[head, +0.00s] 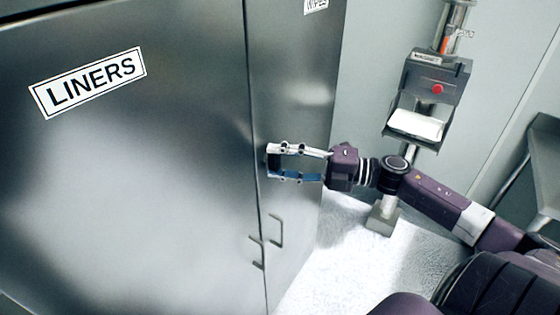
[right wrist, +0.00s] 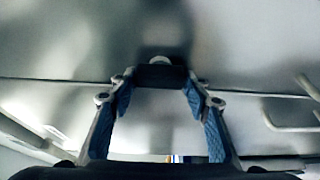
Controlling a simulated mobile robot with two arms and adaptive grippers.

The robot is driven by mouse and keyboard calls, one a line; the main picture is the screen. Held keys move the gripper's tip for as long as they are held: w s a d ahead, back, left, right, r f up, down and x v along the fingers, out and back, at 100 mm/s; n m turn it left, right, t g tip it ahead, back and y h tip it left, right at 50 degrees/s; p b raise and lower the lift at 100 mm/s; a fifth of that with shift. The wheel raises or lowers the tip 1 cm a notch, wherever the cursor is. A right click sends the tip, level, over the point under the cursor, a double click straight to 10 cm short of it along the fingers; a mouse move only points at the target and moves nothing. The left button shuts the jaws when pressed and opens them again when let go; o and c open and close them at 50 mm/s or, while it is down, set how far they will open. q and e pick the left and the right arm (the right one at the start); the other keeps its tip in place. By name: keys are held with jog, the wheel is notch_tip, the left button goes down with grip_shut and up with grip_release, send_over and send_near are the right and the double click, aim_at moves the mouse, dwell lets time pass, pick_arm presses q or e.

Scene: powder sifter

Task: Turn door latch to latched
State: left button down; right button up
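The door latch (head: 273,160) is a small dark bar on the seam between the two steel cabinet doors. It also shows in the right wrist view (right wrist: 160,75), with a pale round piece just beyond it. The bar lies roughly along the seam. My right gripper (head: 271,161) has one fingertip at each end of the bar and appears shut on it; its blue-padded fingers also frame the bar in the right wrist view (right wrist: 159,82). The fingers hide parts of the latch, so whether it is latched cannot be told. My left gripper is not in view.
The left door (head: 120,190) bears a LINERS label (head: 88,82). Two thin door handles (head: 275,231) (head: 257,252) sit below the latch. A dispenser on a post (head: 428,90) stands at the right wall. The pale floor (head: 325,260) is clear beside the cabinet.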

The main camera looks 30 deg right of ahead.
jog(key=o, duration=0.4)
jog(key=shift+s+d, duration=0.1)
jog(key=v, duration=1.1)
jog(key=shift+s+d, duration=0.25)
